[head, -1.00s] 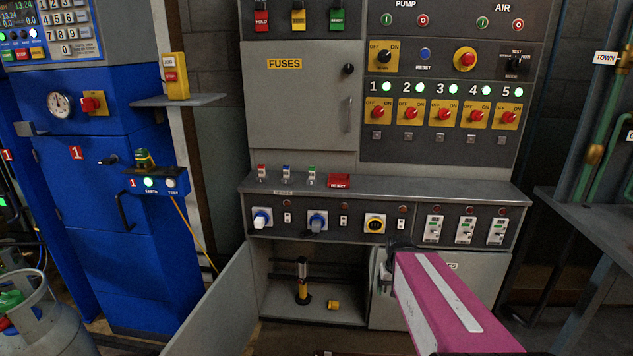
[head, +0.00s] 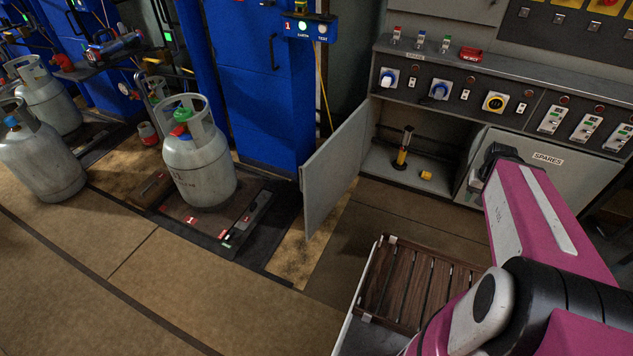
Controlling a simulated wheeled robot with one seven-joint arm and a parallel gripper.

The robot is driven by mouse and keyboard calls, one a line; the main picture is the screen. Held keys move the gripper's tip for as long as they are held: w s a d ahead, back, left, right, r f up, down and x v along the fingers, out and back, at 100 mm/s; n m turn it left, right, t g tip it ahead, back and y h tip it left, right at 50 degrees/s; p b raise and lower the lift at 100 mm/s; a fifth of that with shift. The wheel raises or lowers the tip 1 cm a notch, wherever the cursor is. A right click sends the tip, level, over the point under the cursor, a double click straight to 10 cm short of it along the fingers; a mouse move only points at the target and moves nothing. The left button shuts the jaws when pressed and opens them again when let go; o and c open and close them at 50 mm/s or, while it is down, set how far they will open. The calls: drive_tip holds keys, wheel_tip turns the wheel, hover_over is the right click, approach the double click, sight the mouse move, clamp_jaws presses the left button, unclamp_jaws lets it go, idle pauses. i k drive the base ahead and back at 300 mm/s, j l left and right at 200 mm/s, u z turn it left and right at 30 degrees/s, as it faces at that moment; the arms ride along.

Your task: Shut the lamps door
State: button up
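The open grey door (head: 336,165) stands swung outward at the left side of the low cabinet compartment. Its label does not show, so I cannot read whether it is the lamps door. Inside the open compartment stand a black-and-yellow lamp-like object (head: 404,147) and a small yellow item (head: 426,175). The neighbouring door marked SPARES (head: 546,160) is shut. My pink arm reaches up in front of it. The dark end of my arm, at my gripper (head: 497,155), is in front of the SPARES door's left part, right of the open door and apart from it. Its fingers cannot be made out.
The control panel's shelf (head: 480,75) juts out above the compartment. A grey gas cylinder (head: 198,160) stands on a dark scale platform (head: 235,235) left of the open door. A blue cabinet (head: 250,80) rises behind it. The floor at the lower left is clear.

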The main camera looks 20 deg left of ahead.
sight(327, 175)
drive_tip(key=k+j+z, duration=0.15)
drive_tip(key=k+j, duration=0.5)
drive_tip(key=j, duration=0.2)
drive_tip(key=k+j+z, duration=0.15)
drive_tip(key=k+j, duration=0.5)
drive_tip(key=j, duration=0.9)
drive_tip(key=k+j+z, duration=0.15)
drive_tip(key=j, duration=1.3)
drive_tip(key=k+z, duration=0.05)
